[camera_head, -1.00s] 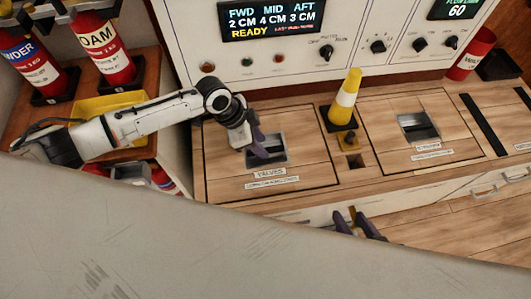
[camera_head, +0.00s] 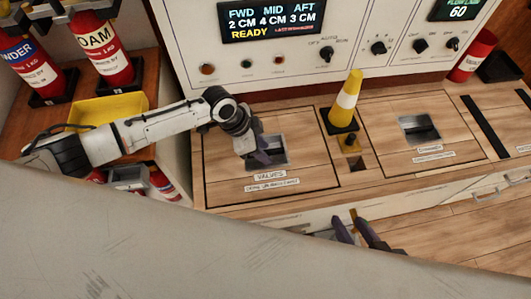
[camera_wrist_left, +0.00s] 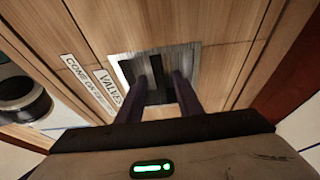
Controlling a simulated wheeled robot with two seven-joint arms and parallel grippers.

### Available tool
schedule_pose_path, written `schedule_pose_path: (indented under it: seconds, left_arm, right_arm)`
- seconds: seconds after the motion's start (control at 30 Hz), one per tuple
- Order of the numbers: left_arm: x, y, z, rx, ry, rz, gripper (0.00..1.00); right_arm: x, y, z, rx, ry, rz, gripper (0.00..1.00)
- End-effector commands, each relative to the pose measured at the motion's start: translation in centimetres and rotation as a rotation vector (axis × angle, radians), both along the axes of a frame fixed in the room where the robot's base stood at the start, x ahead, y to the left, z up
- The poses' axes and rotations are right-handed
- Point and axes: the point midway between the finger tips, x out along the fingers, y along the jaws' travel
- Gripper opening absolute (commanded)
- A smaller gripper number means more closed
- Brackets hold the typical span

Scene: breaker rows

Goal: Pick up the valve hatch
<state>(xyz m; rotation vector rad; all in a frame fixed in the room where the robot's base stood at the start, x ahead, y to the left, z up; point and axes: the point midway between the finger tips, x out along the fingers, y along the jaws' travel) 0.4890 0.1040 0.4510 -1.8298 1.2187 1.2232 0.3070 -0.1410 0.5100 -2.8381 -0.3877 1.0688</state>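The valve hatch (camera_head: 225,171) is a square wooden panel marked VALVES, lying flat in the deck at the middle left of the head view. Its recessed metal handle (camera_head: 272,142) is partly covered by my left gripper (camera_head: 258,158). In the left wrist view, the two dark fingers of my left gripper (camera_wrist_left: 160,82) reach into the recess of the hatch (camera_wrist_left: 218,87). They stand apart with part of the dark handle between them; contact is unclear. My right gripper (camera_head: 354,230) has its fingers apart, empty, in front of the deck's near edge.
A second hatch (camera_head: 385,128) lies further right. A control panel (camera_head: 290,45) rises behind. Extinguishers (camera_head: 108,48) and a yellow bin (camera_head: 100,109) are at left.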

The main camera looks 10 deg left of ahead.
Motion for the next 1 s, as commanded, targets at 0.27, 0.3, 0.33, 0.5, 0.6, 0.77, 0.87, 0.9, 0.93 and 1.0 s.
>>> schedule_pose_path:
  seconds: [0.27,0.3,0.33,0.5,0.6,0.77,0.87,0.9,0.93,1.0]
  left_arm:
    - [0.0,0.01,-0.03,0.0,0.0,0.001,0.24]
    - [0.0,0.01,-0.03,0.0,0.0,0.001,0.18]
    - [0.0,0.01,-0.03,0.0,0.0,0.001,0.13]
    - [-0.02,0.01,-0.03,0.0,0.0,0.001,0.0]
    - [-0.02,0.02,-0.03,0.0,0.0,0.001,0.0]
    - [-0.02,0.03,-0.04,0.0,0.002,0.001,0.0]
    - [-0.03,0.03,-0.04,0.0,0.002,0.001,0.0]
    - [-0.03,0.03,-0.04,0.0,0.002,0.001,0.0]
    - [-0.03,0.03,-0.04,0.0,0.002,0.001,0.0]
    - [-0.05,0.03,-0.04,0.0,0.002,0.001,0.0]
  right_arm:
    - [0.31,0.01,0.15,0.001,-0.006,0.0,0.37]
    - [0.35,0.0,0.16,0.001,-0.007,-0.001,0.37]
    - [0.35,0.0,0.17,0.001,-0.007,-0.001,0.37]
    - [0.35,0.0,0.16,0.001,-0.007,-0.001,0.37]
    - [0.34,-0.01,0.16,0.0,-0.007,-0.001,0.37]
    - [0.33,-0.01,0.15,0.0,-0.007,-0.001,0.37]
    - [0.29,-0.01,0.14,0.0,-0.006,-0.001,0.37]
    - [0.27,-0.02,0.12,0.0,-0.006,-0.001,0.37]
    - [0.24,-0.01,0.11,0.0,-0.005,-0.001,0.37]
    - [0.16,-0.02,0.07,0.0,-0.003,-0.001,0.37]
